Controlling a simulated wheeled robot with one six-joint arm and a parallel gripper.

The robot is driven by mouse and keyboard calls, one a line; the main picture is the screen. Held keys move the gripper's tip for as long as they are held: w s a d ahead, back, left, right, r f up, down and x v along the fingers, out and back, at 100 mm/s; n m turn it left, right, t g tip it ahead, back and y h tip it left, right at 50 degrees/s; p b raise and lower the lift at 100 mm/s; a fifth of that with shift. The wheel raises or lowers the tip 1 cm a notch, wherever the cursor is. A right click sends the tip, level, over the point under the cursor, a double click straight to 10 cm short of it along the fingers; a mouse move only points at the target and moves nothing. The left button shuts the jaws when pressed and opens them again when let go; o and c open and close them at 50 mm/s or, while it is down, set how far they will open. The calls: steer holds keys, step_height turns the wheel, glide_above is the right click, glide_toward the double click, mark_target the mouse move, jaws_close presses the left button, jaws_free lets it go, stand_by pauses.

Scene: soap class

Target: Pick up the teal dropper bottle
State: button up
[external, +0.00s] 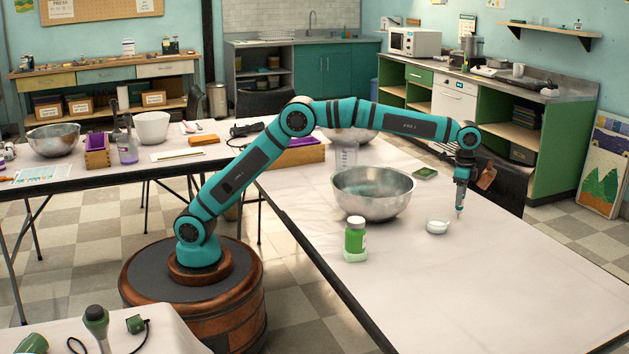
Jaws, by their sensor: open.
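My arm reaches over the white-covered table, and my gripper (460,207) points down above its right part, just right of a small white dish (437,227). The gripper is open. A narrow teal-grey shape shows at its fingertips. It is too small to tell whether this is the teal dropper bottle or part of my fingers. I cannot make out the dropper bottle clearly anywhere else in view.
A large metal bowl (373,193) stands left of the gripper, with a green jar (355,239) in front of it. A clear measuring jug (346,158) and a dark green flat item (425,174) lie behind. The table's front right is clear.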

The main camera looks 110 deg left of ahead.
mark_target(459, 208)
steer(key=shift+d+f, duration=0.1)
steer(key=shift+f, duration=2.6)
steer(key=c, duration=1)
